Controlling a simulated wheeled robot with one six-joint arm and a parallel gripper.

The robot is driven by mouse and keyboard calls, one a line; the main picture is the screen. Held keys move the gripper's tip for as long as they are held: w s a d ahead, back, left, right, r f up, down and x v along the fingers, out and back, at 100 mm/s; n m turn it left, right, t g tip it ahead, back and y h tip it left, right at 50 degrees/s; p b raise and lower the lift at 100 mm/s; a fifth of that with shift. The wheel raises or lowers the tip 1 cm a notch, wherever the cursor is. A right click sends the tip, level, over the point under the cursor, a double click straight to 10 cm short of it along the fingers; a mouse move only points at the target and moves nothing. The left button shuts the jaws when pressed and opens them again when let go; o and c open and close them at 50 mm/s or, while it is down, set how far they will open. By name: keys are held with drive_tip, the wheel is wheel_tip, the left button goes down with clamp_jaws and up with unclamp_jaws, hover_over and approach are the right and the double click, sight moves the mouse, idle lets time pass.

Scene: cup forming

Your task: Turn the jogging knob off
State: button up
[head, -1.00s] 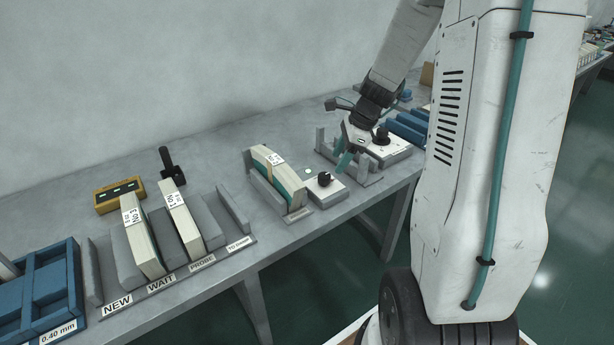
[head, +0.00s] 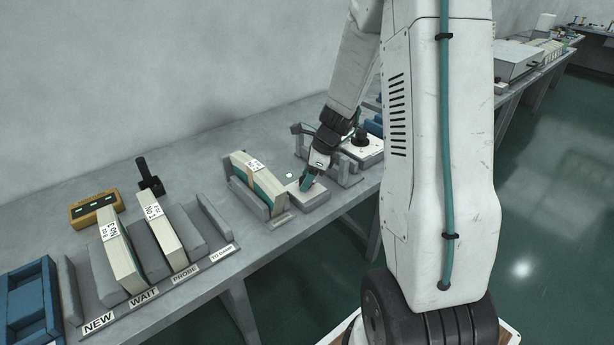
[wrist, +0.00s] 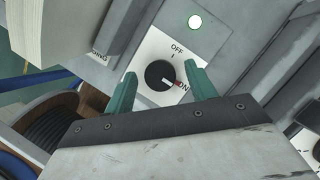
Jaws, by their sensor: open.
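The black round knob (wrist: 161,76) sits on a white panel (wrist: 148,47) marked OFF and ON. Its white pointer line, with red beside it, points to ON. My gripper (wrist: 160,69) is open, with one teal finger on each side of the knob; I cannot tell whether either finger touches it. In the head view my gripper (head: 305,184) is low over the small white knob box (head: 316,194) and hides the knob.
A holder with cream blocks (head: 255,181) stands just left of the knob box. A grey fixture with a second white box (head: 367,150) and dark knob stands close on the right. Farther left are a labelled rack (head: 190,268), a yellow box (head: 95,210) and a blue tray (head: 30,300).

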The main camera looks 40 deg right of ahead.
drive_tip(key=c, duration=1)
drive_tip(key=shift+n, duration=0.3)
drive_tip(key=n+g+y, duration=0.1)
drive_tip(key=n, duration=0.2)
drive_tip(key=shift+w, duration=0.15)
drive_tip(key=n+g, duration=0.2)
drive_tip(key=n, duration=0.3)
drive_tip(key=shift+w+d, duration=0.1)
drive_tip(key=n, duration=0.2)
drive_tip(key=n+g, duration=0.1)
drive_tip(key=n, duration=0.1)
drive_tip(key=shift+w+g, duration=0.15)
drive_tip(key=shift+g, duration=0.15)
drive_tip(key=n, duration=0.2)
drive_tip(key=n+g+h, duration=0.1)
drive_tip(key=n, duration=0.2)
drive_tip(key=shift+g, duration=0.3)
drive_tip(key=shift+n, duration=0.3)
